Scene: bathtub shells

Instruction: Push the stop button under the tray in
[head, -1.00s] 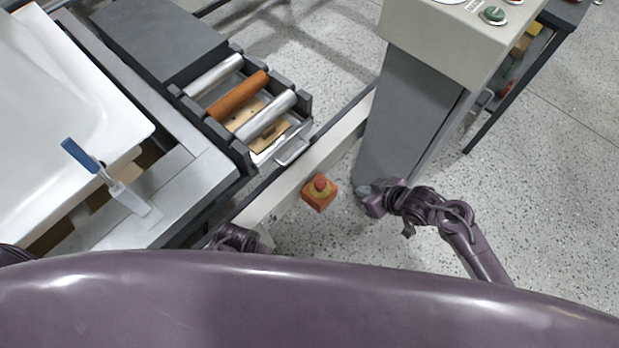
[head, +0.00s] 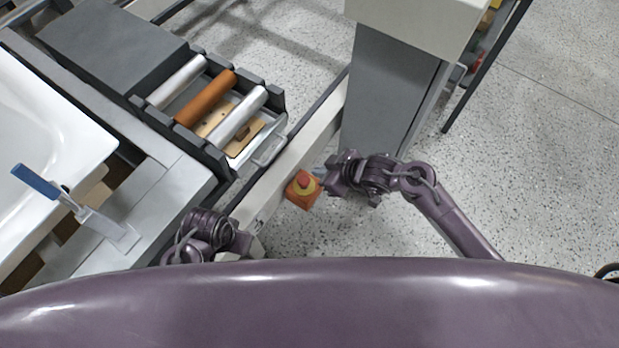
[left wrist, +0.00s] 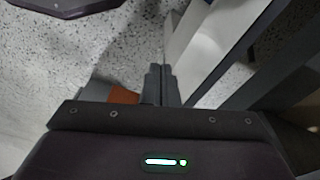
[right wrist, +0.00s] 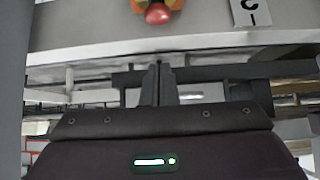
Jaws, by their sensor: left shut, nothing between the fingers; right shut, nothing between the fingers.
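The stop button (head: 305,181) is a red knob on a yellow disc on an orange box, by the light beam below the tray (head: 283,140). My right gripper (head: 327,179) is shut and empty, close to the box's right side in the head view. In the right wrist view, a red knob (right wrist: 158,14) shows at the top edge, above my shut fingers (right wrist: 160,68); contact is not visible. My left gripper (head: 258,246) is shut and empty, below and left of the box. In the left wrist view, an orange patch (left wrist: 123,95) shows left of its fingers (left wrist: 160,70), partly hidden.
The tray holds silver rollers (head: 238,113) and an orange roller (head: 207,98). A grey cabinet (head: 390,95) stands behind my right gripper. A white tub shell (head: 50,130) and a blue-handled tool (head: 36,181) are at left. Speckled floor is open at right.

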